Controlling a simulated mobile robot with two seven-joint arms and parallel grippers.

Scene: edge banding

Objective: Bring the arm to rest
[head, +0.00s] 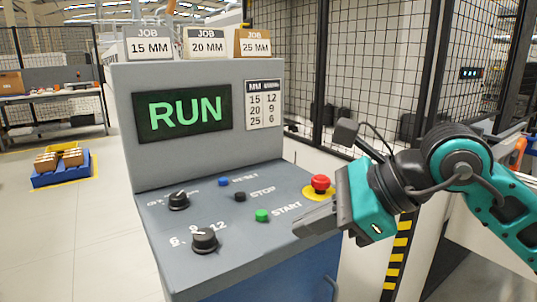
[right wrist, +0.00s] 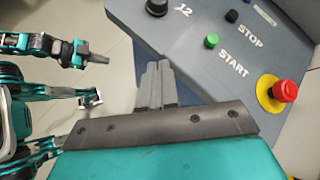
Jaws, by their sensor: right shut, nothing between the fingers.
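My right gripper (head: 302,226) is shut and empty, over the front right part of the console, left of and below the red emergency button (head: 320,184). In the right wrist view its fingers (right wrist: 158,82) lie together beside the console's edge, with nothing between them. The grey console (head: 190,261) has a screen (head: 183,111) reading RUN in green. Its panel carries a green START button (head: 262,215), a black STOP button (head: 240,196), a blue RESET button (head: 223,182) and two black knobs (head: 204,240). Teal arm parts of mine show at the left of the right wrist view.
Three job cards (head: 207,44) for 15, 20 and 25 MM stand on the console top. A number chart (head: 263,104) is beside the screen. A black mesh fence (head: 340,70) stands behind. A blue pallet (head: 61,173) with boxes is on the open floor at left.

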